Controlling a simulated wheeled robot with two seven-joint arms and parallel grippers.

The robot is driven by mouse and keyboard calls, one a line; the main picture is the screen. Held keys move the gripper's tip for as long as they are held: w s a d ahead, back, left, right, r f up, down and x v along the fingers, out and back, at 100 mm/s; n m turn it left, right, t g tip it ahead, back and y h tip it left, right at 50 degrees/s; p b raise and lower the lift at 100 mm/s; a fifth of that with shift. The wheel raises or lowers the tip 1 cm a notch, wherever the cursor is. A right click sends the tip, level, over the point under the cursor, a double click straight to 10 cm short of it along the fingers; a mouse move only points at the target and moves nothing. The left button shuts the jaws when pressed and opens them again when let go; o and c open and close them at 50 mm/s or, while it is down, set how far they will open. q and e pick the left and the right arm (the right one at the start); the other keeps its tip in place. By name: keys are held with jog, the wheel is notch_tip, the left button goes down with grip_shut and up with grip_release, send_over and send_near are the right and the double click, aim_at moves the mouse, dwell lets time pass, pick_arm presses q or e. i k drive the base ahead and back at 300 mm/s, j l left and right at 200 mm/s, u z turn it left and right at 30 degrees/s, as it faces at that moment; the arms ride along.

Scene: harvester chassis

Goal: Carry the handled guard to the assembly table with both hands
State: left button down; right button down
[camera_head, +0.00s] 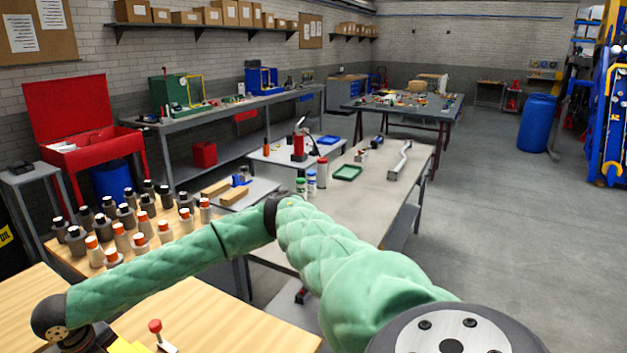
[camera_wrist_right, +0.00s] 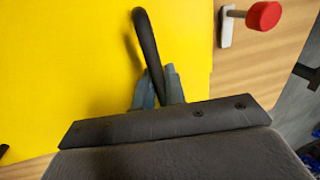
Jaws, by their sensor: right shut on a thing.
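The handled guard shows in the right wrist view as a flat yellow panel (camera_wrist_right: 60,60) with a dark curved bar handle (camera_wrist_right: 146,35). My right gripper (camera_wrist_right: 158,90) is shut on this handle, with its grey fingers on either side of the bar. In the head view only a small yellow corner of the guard (camera_head: 124,346) shows at the bottom left edge, over a wooden tabletop. My right arm reaches across the head view to that corner. My left gripper is in neither view. Which table is the assembly table I cannot tell.
A red-knobbed clamp (camera_head: 156,328) stands beside the guard; its knob also shows in the right wrist view (camera_wrist_right: 263,15). Several bottles crowd the wooden bench (camera_head: 70,262) behind. A long grey table (camera_head: 335,205) holds a green tray (camera_head: 347,172). Floor at right is clear.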

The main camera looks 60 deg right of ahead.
aim_at(351, 217)
jog(key=k, duration=0.55)
jog(key=u, duration=2.4)
jog(key=k+l+u, duration=0.15)
jog(key=k+u, duration=0.25)
jog(key=k+l, duration=0.15)
jog(key=k, duration=0.15)
jog(key=k+l, duration=0.15)
jog(key=k, duration=0.15)
jog(key=k+u, duration=0.15)
jog(key=k, duration=1.35)
